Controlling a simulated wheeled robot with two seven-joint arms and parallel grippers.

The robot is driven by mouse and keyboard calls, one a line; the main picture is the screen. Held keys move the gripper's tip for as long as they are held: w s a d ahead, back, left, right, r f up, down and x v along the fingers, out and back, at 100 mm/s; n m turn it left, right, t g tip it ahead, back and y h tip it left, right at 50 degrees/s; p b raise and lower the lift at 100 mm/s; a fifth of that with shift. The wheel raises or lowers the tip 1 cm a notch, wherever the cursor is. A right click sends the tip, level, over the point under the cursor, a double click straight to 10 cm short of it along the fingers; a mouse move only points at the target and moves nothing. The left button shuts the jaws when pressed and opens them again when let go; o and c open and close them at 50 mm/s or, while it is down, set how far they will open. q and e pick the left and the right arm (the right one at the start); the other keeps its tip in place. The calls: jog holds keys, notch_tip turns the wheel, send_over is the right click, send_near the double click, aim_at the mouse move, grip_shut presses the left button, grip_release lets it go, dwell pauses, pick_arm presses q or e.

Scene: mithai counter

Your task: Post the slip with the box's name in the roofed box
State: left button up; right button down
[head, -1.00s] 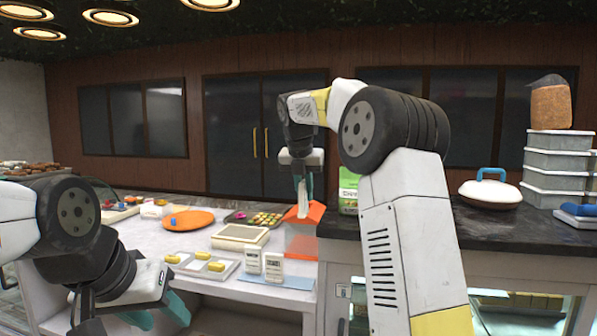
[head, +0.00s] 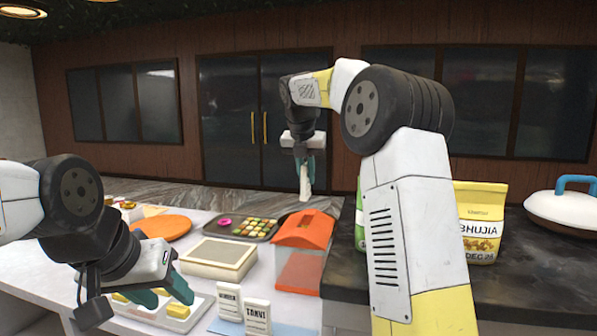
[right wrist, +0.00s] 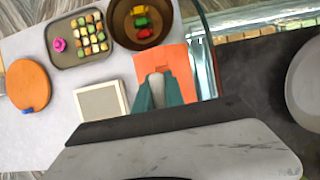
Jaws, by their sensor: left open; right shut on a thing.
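The roofed box (head: 299,268) has an orange sloping roof and a see-through front, and stands at the counter's right end. Its roof (right wrist: 176,62) also shows in the right wrist view. My right gripper (head: 305,172) is shut on a pale slip (head: 305,187), which hangs upright above and apart from the roof in the head view. The slip (right wrist: 157,82) is seen end-on in the right wrist view; its writing is not readable. My left gripper (head: 178,286) is open and empty near the tray of yellow sweets. Two name cards stand before the box, one reading TANVI (head: 257,316).
The sweets tray (head: 204,303), a beige square block (head: 219,258), an orange round board (head: 165,228) and a dark sweets tray (head: 243,236) are on the white counter. A raised dark counter with a yellow BHUJIA packet (head: 480,222) and lidded pot (head: 562,210) borders the box's right.

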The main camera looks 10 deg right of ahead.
aim_at(307, 192)
jog(key=shift+w+f, duration=0.1)
jog(key=shift+f, duration=2.6)
jog(key=shift+f, duration=0.55)
jog(key=shift+f, duration=0.35)
jog(key=shift+f, duration=0.4)
jog(key=shift+f, duration=0.35)
jog(key=shift+f, duration=0.4)
jog(key=shift+f, duration=0.2)
